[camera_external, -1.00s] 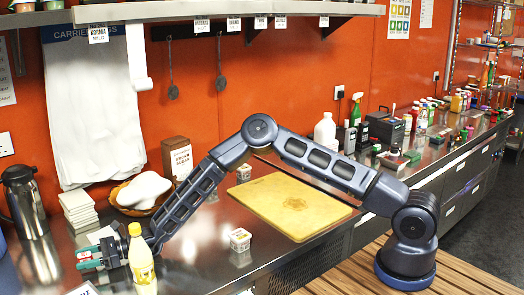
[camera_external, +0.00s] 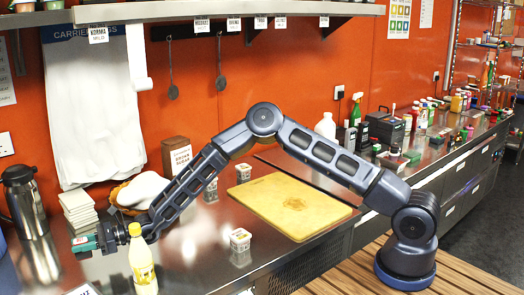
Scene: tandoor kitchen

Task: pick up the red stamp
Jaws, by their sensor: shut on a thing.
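My gripper (camera_external: 92,243) is at the far left of the counter, raised above its surface, behind and left of the yellow bottle. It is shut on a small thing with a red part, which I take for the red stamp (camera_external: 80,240). Teal-green shows beside and below the red; I cannot tell whether it belongs to the stamp or to the fingertips. The thing is small in this view, and its underside and grip contact are not clear.
A yellow bottle (camera_external: 143,265) stands in front of my wrist. A stack of white tiles (camera_external: 79,209), a steel flask (camera_external: 28,215) and a bowl with a white heap (camera_external: 140,190) stand behind. A yellow board (camera_external: 290,205) and a small tub (camera_external: 240,240) lie to the right.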

